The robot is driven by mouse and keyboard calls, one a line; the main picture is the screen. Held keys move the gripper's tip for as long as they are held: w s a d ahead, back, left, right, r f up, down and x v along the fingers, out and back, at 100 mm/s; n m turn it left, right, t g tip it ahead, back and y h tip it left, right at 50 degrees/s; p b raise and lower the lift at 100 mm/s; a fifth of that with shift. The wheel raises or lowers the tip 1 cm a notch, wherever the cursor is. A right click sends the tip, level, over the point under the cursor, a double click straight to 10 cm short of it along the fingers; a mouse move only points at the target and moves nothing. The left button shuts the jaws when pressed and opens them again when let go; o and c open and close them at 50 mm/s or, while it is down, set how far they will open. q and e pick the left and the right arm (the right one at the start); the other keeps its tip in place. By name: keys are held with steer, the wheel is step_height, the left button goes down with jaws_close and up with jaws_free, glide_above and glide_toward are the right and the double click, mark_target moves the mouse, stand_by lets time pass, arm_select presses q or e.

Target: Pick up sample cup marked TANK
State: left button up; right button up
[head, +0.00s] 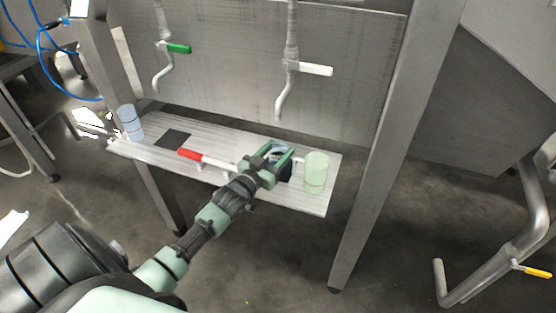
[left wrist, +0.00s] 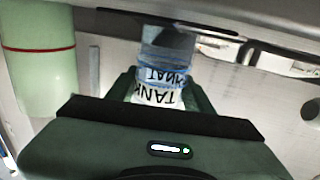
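The sample cup marked TANK (left wrist: 160,72) is clear with a white label and black lettering, upside down in the left wrist view. In the head view it is mostly hidden by my left gripper (head: 272,160), at the right part of the pale shelf (head: 225,139). The green fingers of my left gripper (left wrist: 162,98) stand on either side of the cup, very close to it. I cannot tell whether they press on it. My right gripper is not in view.
A pale green cup (head: 316,174) stands just right of my left gripper. A bluish cup (head: 130,122) stands at the shelf's left end, near a dark square (head: 173,139). A red-tipped lever (head: 205,159) lies left of the gripper. Valves with green (head: 179,48) and white (head: 316,69) handles hang above.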

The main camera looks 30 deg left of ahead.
arm_select(q)
steer(key=c, duration=0.4)
steer(key=shift+o, duration=0.2)
steer(key=shift+r, duration=0.15)
